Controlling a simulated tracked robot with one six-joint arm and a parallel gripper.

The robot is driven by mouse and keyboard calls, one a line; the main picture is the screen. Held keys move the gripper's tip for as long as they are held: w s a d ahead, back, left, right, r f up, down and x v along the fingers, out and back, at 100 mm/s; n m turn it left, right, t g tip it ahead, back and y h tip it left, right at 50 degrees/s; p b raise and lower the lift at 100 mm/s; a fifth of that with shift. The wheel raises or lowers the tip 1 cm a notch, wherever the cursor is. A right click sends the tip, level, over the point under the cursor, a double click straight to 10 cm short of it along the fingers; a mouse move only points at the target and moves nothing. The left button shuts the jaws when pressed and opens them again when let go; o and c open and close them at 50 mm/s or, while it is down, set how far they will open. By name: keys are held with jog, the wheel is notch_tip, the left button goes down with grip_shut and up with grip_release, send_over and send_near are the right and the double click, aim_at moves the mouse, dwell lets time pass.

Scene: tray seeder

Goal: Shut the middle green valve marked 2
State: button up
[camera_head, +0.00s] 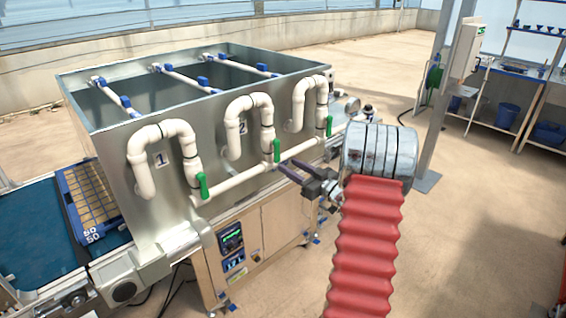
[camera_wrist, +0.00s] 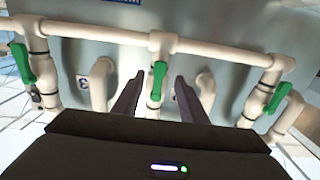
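The middle green valve handle (camera_head: 277,150) sits on the white pipe below the plate marked 2 (camera_head: 242,127). It stands upright, roughly in line with its riser pipe. My gripper (camera_head: 290,168) is in front of it with dark fingers pointing at it. In the wrist view the scene is upside down and the middle green handle (camera_wrist: 158,80) shows between the two spread fingers, with gaps on both sides. My gripper is open and empty. The plate marked 2 is partly hidden behind a finger in the wrist view.
Green handles sit on either side, the left one (camera_head: 202,185) by plate 1 and the right one (camera_head: 329,126). A white horizontal pipe (camera_head: 240,180) runs across the metal tank (camera_head: 110,160). Open floor is right.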

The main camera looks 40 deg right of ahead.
aim_at(278, 159)
jog(key=shift+w, duration=2.65)
jog(key=shift+c, duration=0.3)
grip_shut()
